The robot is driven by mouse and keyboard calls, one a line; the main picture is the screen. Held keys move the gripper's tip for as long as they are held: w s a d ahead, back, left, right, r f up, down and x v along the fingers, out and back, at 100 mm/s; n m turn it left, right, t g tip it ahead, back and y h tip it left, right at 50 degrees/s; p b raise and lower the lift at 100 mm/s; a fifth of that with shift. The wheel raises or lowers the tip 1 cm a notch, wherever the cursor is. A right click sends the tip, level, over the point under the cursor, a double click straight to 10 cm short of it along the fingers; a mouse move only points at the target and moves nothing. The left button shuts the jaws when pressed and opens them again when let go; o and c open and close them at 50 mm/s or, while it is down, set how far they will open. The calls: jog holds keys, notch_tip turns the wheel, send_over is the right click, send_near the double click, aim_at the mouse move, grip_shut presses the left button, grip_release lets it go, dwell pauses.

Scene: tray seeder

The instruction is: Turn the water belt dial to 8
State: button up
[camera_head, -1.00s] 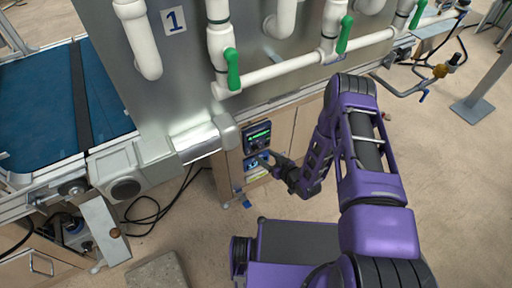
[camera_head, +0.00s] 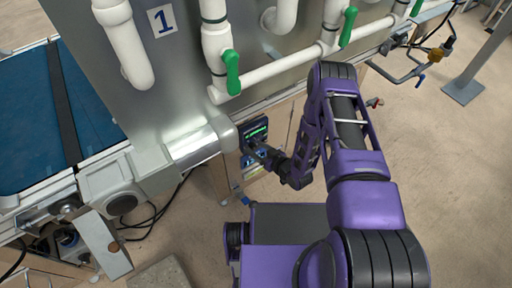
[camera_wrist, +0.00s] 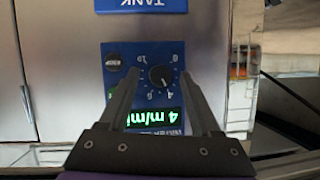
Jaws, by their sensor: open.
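The water belt panel (camera_wrist: 115,85) is blue and shows upside down in the wrist view. Its black round dial (camera_wrist: 162,77) has a white pointer mark and numbers around it. A green display (camera_wrist: 155,117) reads "4 m/mi", partly cut off by a finger. My gripper (camera_wrist: 159,74) is open, with one fingertip on each side of the dial in the picture; I cannot tell whether they touch it. In the head view, the panel (camera_head: 257,130) is on the cabinet front, and my gripper (camera_head: 254,146) covers its lower part.
A dark round button (camera_wrist: 116,59) sits beside the dial. A blue "TANK" label (camera_wrist: 140,5) is on the same metal front. White pipes with green valve handles (camera_head: 232,72) run above the panel. A blue conveyor belt (camera_head: 35,120) lies at the left.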

grip_shut()
dwell(0.3)
jog(key=shift+m, duration=0.3)
jog(key=m+y, duration=0.1)
jog(key=m+g+y, duration=0.1)
jog(key=m, duration=0.1)
jog(key=shift+w+d+f, duration=0.1)
jog(key=shift+d+f, duration=0.05)
jog(key=shift+d, duration=0.05)
jog(key=m+y, duration=0.2)
jog(key=m, duration=0.2)
jog(key=shift+f, duration=0.15)
jog(key=m+y, duration=0.1)
jog(key=m, duration=0.1)
jog(key=m+y, duration=0.1)
jog(key=m, duration=0.1)
jog(key=shift+f+m+t, duration=0.2)
jog(key=shift+m+t, duration=0.1)
jog(key=shift+m, duration=0.1)
jog(key=m+t, duration=0.1)
jog(key=m, duration=0.1)
jog(key=m+y, duration=0.1)
jog(key=m, duration=0.2)
jog(key=shift+f+t+y, duration=0.15)
jog(key=shift+t+y, duration=0.15)
jog(key=shift+t, duration=0.1)
jog(key=shift+m, duration=0.4)
